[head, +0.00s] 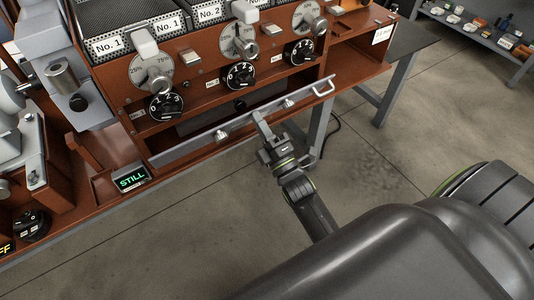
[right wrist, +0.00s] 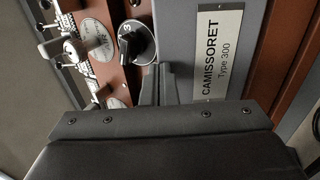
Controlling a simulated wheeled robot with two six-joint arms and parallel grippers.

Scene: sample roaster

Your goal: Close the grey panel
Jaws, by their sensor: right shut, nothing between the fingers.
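The grey panel (head: 250,121) is a long narrow strip along the front of the brown roaster, seen nearly edge-on from above, with a pale handle (head: 318,89) at its right end. It stands away from the body, and a dark opening shows behind it. In the right wrist view the panel (right wrist: 205,92) carries a "CAMISSORET Type 300" plate. My right gripper (head: 259,117) is shut and empty, its fingertips at the panel's outer side near the middle. The fingers (right wrist: 158,84) also show in the right wrist view. Whether they touch the panel I cannot tell. My left gripper is not in view.
Several black dials (head: 238,75) and levers line the roaster front above the opening. A small "STILL" display (head: 131,178) sits at the lower left. A table leg (head: 319,130) stands behind my right arm. The floor in front is clear.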

